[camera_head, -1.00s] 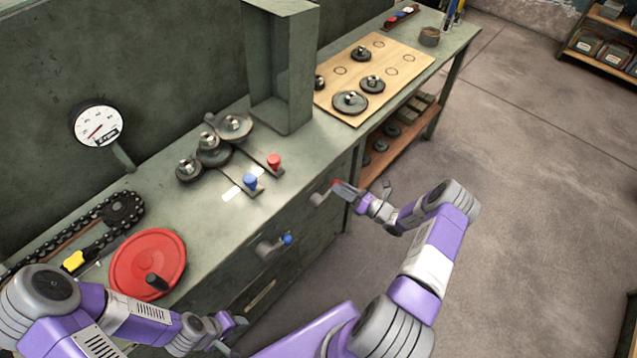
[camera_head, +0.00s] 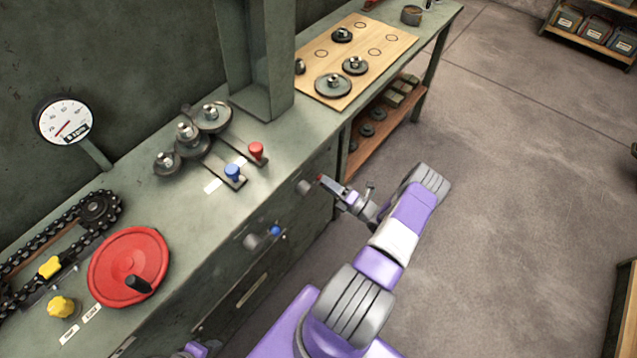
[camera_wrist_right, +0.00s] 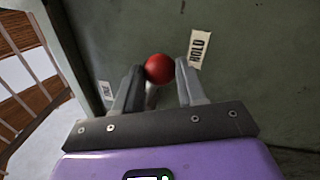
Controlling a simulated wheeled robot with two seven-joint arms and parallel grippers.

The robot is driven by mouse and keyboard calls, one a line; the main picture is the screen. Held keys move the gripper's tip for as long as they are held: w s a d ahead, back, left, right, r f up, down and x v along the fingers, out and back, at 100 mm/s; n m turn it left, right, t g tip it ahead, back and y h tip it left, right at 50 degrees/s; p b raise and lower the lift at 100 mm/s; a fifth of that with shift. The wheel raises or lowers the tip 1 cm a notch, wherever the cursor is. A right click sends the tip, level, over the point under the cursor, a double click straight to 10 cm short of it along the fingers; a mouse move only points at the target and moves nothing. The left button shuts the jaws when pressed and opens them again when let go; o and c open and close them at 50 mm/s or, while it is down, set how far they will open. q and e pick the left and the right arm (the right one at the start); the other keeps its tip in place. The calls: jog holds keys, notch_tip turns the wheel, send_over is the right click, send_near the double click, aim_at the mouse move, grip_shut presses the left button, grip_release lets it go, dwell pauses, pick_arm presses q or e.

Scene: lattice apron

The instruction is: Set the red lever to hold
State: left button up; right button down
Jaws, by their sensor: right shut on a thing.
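The red lever is on the front of the green bench and ends in a red ball knob (camera_wrist_right: 159,68). In the head view only a bit of the red knob (camera_head: 320,178) shows, at my right gripper (camera_head: 327,182). In the right wrist view the fingers of my right gripper (camera_wrist_right: 158,84) are on either side of the knob and shut on it. A HOLD label (camera_wrist_right: 198,48) is to the right of the knob. A second label (camera_wrist_right: 106,90), too small to read, is to the left.
A blue-knobbed lever (camera_head: 275,231) is on the same bench front, left of the red one. Blue (camera_head: 233,172) and red (camera_head: 256,151) slider knobs and a red handwheel (camera_head: 128,266) are on the bench top.

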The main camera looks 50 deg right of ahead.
jog(key=shift+a+f, duration=0.1)
jog(key=shift+f, duration=0.05)
jog(key=c, duration=0.7)
grip_release()
jog(key=shift+s, duration=0.1)
jog(key=s, duration=0.2)
jog(key=s+f, duration=0.1)
jog(key=s, duration=0.2)
jog(key=s+p, duration=0.1)
jog(key=s, duration=0.1)
jog(key=shift+s+d+f, duration=0.15)
jog(key=shift+d, duration=0.1)
